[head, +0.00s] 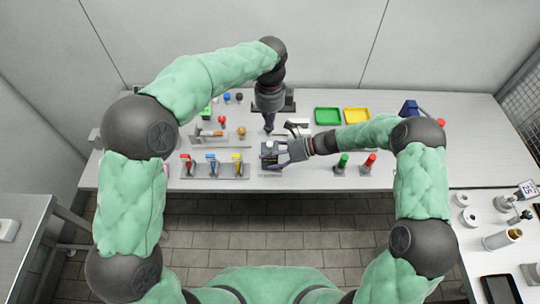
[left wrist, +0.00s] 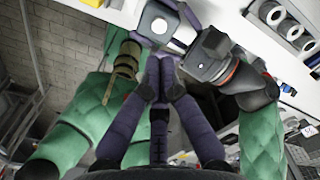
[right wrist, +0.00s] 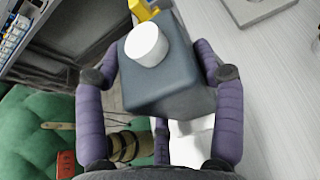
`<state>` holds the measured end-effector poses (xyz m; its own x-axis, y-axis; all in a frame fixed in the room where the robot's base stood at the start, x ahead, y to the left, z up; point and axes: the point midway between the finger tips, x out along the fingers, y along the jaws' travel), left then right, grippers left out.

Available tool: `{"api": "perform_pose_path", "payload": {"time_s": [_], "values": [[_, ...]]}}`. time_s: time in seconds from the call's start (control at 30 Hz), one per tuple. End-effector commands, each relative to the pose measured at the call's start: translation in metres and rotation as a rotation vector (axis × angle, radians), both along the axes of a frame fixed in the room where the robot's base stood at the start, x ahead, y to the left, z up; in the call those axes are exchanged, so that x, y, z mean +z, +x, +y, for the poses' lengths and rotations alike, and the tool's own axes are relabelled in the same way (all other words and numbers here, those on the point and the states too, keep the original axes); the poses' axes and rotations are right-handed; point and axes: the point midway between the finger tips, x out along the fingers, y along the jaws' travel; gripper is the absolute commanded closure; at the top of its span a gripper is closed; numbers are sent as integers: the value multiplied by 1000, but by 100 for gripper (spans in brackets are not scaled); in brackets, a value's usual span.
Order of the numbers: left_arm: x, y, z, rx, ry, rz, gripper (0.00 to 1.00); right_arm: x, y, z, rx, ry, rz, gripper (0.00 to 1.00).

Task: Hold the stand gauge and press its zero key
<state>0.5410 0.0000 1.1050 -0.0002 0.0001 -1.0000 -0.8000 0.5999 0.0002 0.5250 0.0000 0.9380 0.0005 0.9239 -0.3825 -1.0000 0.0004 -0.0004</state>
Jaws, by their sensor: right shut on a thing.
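The stand gauge (head: 268,155) is a dark grey box with a white round key (right wrist: 146,45) on top, near the table's front edge. In the right wrist view the gauge body (right wrist: 165,88) fills the space between the fingers of my right gripper (right wrist: 160,75), which is shut on its sides. My right gripper (head: 284,152) reaches it from the right in the head view. My left gripper (head: 269,129) points down just behind the gauge, fingers together. In the left wrist view its shut, empty fingertips (left wrist: 158,63) appear close to the key (left wrist: 159,26), apart from it.
A rack (head: 215,172) with red, blue and yellow-topped items stands left of the gauge. A green tray (head: 328,116) and a yellow tray (head: 357,115) lie at the back right. Green (head: 341,162) and red (head: 369,162) upright pieces stand right of my right gripper.

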Motion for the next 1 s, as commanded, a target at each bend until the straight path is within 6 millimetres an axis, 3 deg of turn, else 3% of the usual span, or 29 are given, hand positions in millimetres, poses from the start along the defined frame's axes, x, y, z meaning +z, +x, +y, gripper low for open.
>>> {"api": "perform_pose_path", "payload": {"time_s": [0.73,1.0], "values": [[-1,-1,2,7,15,-12,100,-1,-1,0,1,0,3,73],[-5,0,23,81,164,-200,100,-1,-1,0,1,-1,3,73]]}}
